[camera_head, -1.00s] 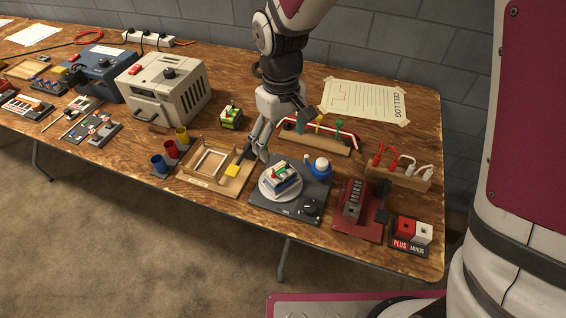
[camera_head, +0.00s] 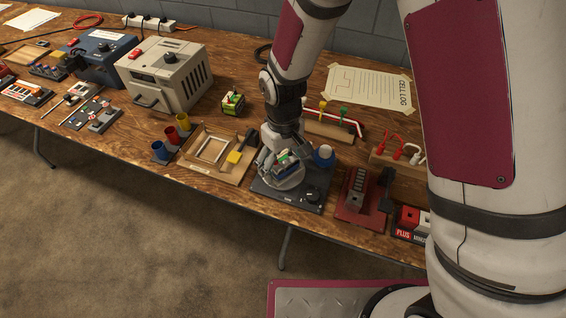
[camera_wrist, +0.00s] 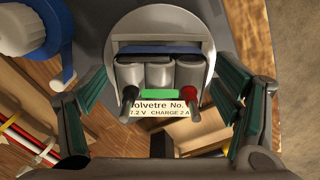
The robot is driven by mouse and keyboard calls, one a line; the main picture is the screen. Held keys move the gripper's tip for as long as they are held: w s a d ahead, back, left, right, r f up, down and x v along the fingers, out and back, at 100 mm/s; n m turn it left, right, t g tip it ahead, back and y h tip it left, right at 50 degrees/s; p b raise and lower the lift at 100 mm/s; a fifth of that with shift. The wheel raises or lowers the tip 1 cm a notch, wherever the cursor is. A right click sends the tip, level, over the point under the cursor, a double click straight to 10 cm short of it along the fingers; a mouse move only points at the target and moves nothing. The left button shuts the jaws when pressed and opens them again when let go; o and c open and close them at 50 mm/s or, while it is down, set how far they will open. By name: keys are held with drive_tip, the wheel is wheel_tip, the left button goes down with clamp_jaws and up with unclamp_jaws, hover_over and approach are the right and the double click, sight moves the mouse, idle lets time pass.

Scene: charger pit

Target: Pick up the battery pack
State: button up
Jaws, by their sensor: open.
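The battery pack (camera_wrist: 160,74) has grey cells, a green strip, a dark and a red terminal and a label with "7.2 V CHARGE 2 A". It sits on the round pale plate of a dark scale, as the head view shows (camera_head: 287,172). My gripper (camera_wrist: 164,90) is directly over the pack, open. Its green-padded fingers stand on either side of it, with gaps visible on both sides. In the head view my gripper (camera_head: 281,160) partly hides the pack. How far the fingertips reach down beside it is hard to tell.
The dark scale (camera_head: 265,188) has a blue-and-white item (camera_head: 323,156) close to its plate. A wooden tray (camera_head: 197,165) stands to the left, a red-based device (camera_head: 352,206) to the right.

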drive_tip(key=c, duration=1.6)
drive_tip(key=shift+c, duration=0.9)
drive_tip(key=shift+r, duration=0.15)
